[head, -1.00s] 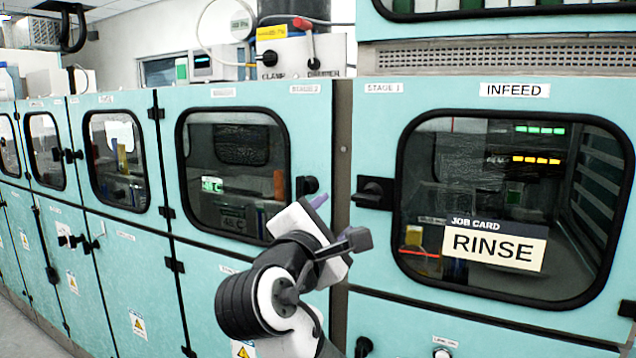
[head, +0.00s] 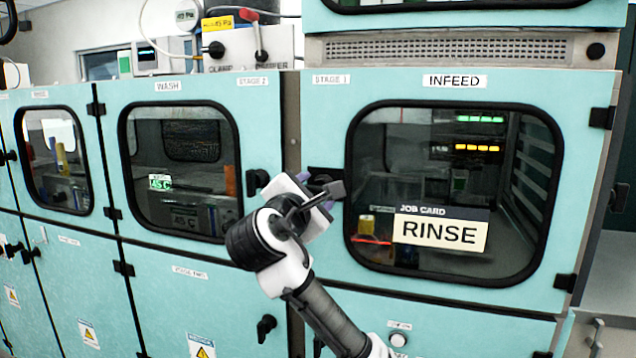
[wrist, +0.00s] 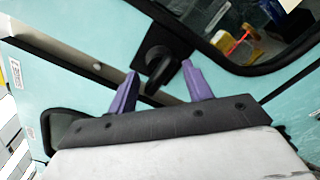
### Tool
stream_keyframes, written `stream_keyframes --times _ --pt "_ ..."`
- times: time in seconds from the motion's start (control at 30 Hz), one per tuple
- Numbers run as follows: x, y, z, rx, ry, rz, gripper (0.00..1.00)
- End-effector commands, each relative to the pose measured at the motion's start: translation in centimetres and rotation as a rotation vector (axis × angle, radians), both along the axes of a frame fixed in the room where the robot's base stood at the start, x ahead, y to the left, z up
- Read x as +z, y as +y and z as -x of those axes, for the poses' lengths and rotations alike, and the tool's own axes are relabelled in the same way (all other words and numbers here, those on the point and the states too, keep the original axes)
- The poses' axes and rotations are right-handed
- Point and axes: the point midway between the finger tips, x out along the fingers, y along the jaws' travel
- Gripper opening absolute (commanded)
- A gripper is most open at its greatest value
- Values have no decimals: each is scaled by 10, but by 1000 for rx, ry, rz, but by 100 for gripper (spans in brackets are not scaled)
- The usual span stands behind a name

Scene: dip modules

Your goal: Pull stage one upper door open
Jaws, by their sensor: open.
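The stage one upper door (head: 590,170) is shut, a light teal panel with a dark window, an INFEED label and a RINSE job card. Its black handle (head: 326,174) is at the door's left edge, partly hidden behind my gripper in the head view. My gripper (head: 317,186) is open, in front of that edge. In the wrist view the black handle (wrist: 157,60) shows between and just beyond the two purple fingertips of my gripper (wrist: 160,72). I cannot tell whether the fingers touch it.
The stage two door (head: 262,125) stands shut to the left, with its own black handle (head: 257,182) close to my gripper. A lower panel (head: 440,330) with a button lies below the stage one door. A grey counter (head: 612,275) is at the far right.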

Motion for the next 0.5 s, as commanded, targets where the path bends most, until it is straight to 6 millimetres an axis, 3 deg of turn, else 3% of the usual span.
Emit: stream_keyframes --times 0.2,0.5 --pt "0 -7 -22 -1 2 0 50" --pt "-1 -8 -25 1 0 1 50"
